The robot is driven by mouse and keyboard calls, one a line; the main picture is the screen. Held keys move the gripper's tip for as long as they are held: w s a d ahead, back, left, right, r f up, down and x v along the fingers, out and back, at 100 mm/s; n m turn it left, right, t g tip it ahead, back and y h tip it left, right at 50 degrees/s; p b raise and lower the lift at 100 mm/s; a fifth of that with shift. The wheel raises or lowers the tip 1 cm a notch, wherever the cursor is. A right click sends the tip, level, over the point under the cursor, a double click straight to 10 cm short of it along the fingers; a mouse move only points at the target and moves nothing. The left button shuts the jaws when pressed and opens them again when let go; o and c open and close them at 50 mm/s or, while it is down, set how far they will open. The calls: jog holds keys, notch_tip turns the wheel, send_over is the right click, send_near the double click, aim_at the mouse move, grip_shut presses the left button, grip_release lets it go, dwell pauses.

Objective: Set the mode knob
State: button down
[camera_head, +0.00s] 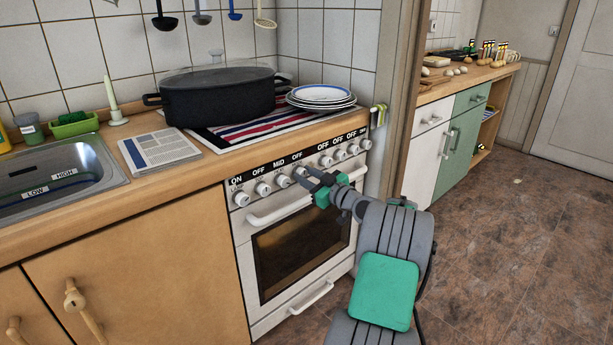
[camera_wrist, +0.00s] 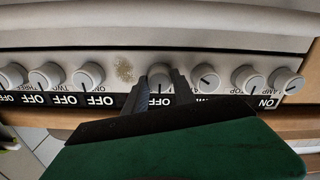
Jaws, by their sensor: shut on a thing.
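The white oven (camera_head: 300,235) has a row of round white knobs along a black strip with ON, OFF and MID labels. My gripper (camera_head: 305,178) is at the front of this panel, with its fingers around one knob. In the wrist view, which is upside down, the dark fingers are shut on either side of the gripped knob (camera_wrist: 160,75). The knob beside it on the right (camera_wrist: 205,79) is free. The gripped knob seems to be the one just right of the MID-labelled knob (camera_head: 283,181) in the head view. Its printed name is hidden by my gripper.
The oven door handle (camera_head: 280,207) runs just below the knobs. A black pot (camera_head: 220,100) and stacked plates (camera_head: 321,96) stand on the counter above. A sink (camera_head: 60,180) is at the left. The floor (camera_head: 510,250) on the right is clear.

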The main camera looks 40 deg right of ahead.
jog(key=shift+m, duration=0.3)
jog(key=m+p, duration=0.1)
jog(key=m, duration=0.3)
jog(key=shift+d+r+m+p, duration=0.1)
jog(key=shift+m+p, duration=0.2)
jog(key=shift+p, duration=0.1)
jog(key=m+p, duration=0.2)
jog(key=m, duration=0.3)
jog(key=shift+p, duration=0.35)
jog(key=m+p, duration=0.2)
jog(key=m, duration=0.3)
jog(key=m+p, duration=0.2)
jog(key=m, duration=0.2)
jog(key=shift+m+p, duration=0.3)
jog(key=shift+p, duration=0.1)
jog(key=shift+f, duration=0.2)
jog(key=c, duration=1)
grip_release()
jog(key=shift+c, duration=0.2)
